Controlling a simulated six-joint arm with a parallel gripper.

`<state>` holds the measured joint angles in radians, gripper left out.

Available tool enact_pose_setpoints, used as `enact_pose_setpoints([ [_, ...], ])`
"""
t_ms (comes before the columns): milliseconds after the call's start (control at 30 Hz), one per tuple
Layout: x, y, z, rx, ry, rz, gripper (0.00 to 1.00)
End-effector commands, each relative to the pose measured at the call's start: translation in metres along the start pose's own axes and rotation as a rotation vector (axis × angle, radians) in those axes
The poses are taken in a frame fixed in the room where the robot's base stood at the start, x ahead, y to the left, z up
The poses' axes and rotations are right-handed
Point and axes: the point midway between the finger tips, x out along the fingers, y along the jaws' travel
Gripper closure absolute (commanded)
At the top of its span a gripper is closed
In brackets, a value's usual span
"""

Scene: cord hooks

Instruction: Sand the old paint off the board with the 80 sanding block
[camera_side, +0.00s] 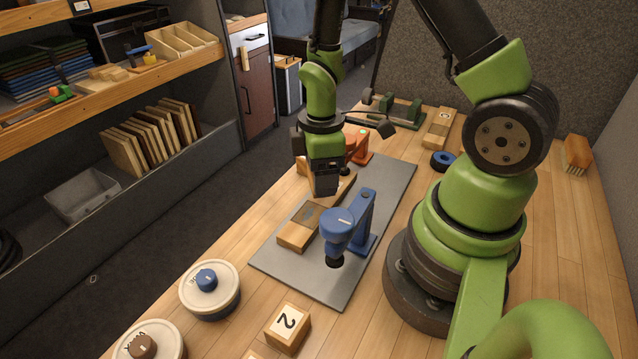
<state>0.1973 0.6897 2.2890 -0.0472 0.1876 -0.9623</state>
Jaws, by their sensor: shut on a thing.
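The board (297,234) is a pale wooden strip lying on a grey mat, with a dark patch (308,214) of old paint on its near part. My gripper (324,190) points down over the board's farther part. It is shut on a small dark block, which looks like a sanding block. The fingers hide most of it and no number on it can be read. Whether the block touches the board I cannot tell. A blue clamp (349,222) stands right beside the board, and an orange clamp (357,146) stands behind my gripper.
Another labelled block (440,128), a blue ring (443,160), a green tool (398,110) and a brush (577,152) are farther back. The grey mat (391,183) has bare room.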

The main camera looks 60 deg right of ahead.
Motion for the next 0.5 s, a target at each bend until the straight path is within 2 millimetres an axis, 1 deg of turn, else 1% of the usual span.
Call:
enact_pose_setpoints([
  [33, -0.005, 0.001, -0.001, 0.000, 0.002, 0.003, 0.64],
  [300, -0.030, 0.001, -0.001, 0.000, 0.003, 0.003, 0.64],
  [500, -0.045, 0.000, -0.001, -0.001, 0.002, 0.003, 0.64],
])
